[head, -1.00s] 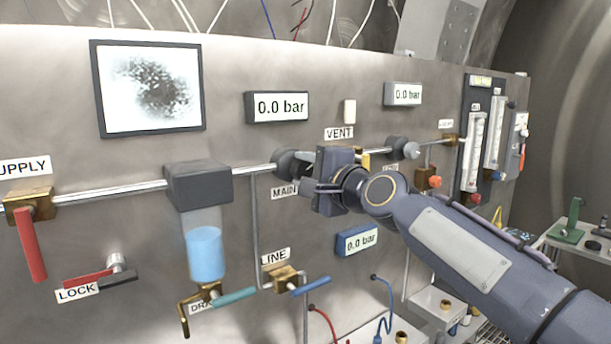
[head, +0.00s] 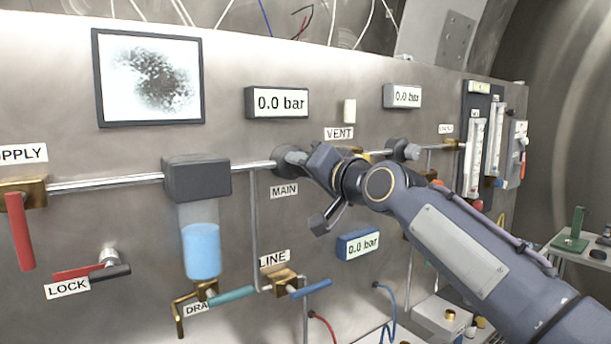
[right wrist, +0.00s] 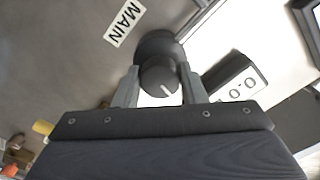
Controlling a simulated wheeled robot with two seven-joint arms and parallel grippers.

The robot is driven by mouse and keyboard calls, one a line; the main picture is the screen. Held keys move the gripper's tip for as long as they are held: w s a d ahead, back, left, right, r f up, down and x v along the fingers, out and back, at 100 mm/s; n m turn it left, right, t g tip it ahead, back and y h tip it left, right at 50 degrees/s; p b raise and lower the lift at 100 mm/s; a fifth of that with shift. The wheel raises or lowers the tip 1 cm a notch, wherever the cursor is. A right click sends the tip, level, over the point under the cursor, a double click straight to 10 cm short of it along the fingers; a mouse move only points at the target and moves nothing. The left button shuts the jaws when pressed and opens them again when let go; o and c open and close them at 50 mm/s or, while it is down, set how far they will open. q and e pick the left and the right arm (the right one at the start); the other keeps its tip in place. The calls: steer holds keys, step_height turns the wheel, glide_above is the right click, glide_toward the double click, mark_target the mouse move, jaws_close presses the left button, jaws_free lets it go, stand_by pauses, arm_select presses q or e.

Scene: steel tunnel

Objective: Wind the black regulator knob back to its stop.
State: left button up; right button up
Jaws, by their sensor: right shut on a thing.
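The black regulator knob (right wrist: 157,77) sits between the two fingers of my right gripper (right wrist: 158,88) in the right wrist view, with a white line on its face. The fingers are shut on its sides. In the head view the dark regulator body (head: 286,159) shows on the pipe above the MAIN label (head: 284,191). My right gripper (head: 306,161) reaches it from the right and hides most of the knob. My left gripper is not in view.
The MAIN gauge (head: 277,102) above reads 0.0 bar. A second dark knob (head: 402,148) is on the pipe to the right. A blue gauge (head: 358,245) hangs below my right wrist. A filter bowl (head: 201,250) and the blue LINE handle (head: 311,288) are lower left.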

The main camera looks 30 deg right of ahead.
steer(key=shift+f+n+b, duration=0.2)
steer(key=shift+n+b, duration=0.2)
steer(key=shift+n, duration=0.5)
steer(key=o, duration=1)
steer(key=shift+r, duration=0.1)
steer(key=shift+s, duration=0.15)
steer(key=s, duration=0.2)
steer(key=s+b, duration=0.1)
steer(key=s, duration=0.4)
steer(key=shift+s+d, duration=0.25)
steer(key=shift+d, duration=0.05)
